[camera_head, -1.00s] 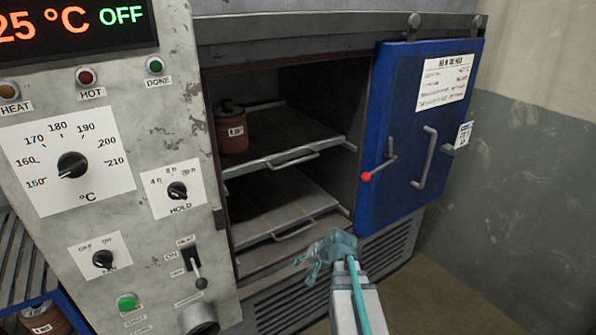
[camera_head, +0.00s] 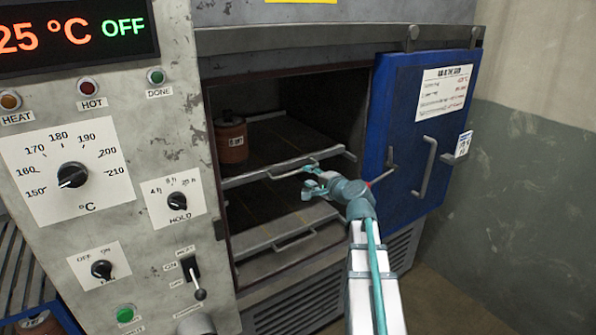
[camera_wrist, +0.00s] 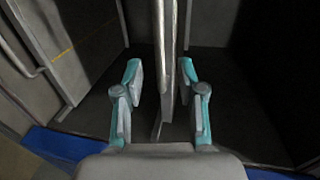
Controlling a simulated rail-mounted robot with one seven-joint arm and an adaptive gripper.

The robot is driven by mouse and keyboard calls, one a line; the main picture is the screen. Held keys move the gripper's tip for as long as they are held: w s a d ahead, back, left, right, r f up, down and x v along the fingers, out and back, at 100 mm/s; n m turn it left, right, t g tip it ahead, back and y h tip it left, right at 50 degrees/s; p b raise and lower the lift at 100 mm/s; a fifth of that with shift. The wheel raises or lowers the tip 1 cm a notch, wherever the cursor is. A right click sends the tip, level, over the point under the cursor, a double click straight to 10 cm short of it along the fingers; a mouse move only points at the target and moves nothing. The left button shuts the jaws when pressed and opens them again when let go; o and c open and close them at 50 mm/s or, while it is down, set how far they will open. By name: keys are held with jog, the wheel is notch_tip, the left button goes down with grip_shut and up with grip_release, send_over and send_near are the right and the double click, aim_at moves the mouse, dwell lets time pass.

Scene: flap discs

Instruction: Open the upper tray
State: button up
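The upper tray (camera_head: 262,148) is a dark grey shelf inside the oven, with a metal handle (camera_head: 293,170) on its front edge.
The lower tray (camera_head: 262,236) sits below with its own handle (camera_head: 294,241). The blue oven door (camera_head: 407,187) stands open to the right, close to my arm. The control panel (camera_head: 130,225) is on the left.

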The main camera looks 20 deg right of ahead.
aim_at(299, 172)
jog(key=p+x, duration=0.1)
jog(key=x, duration=0.6)
jog(key=shift+w+p, duration=0.35)
grip_shut()
jog(key=shift+a, duration=0.1)
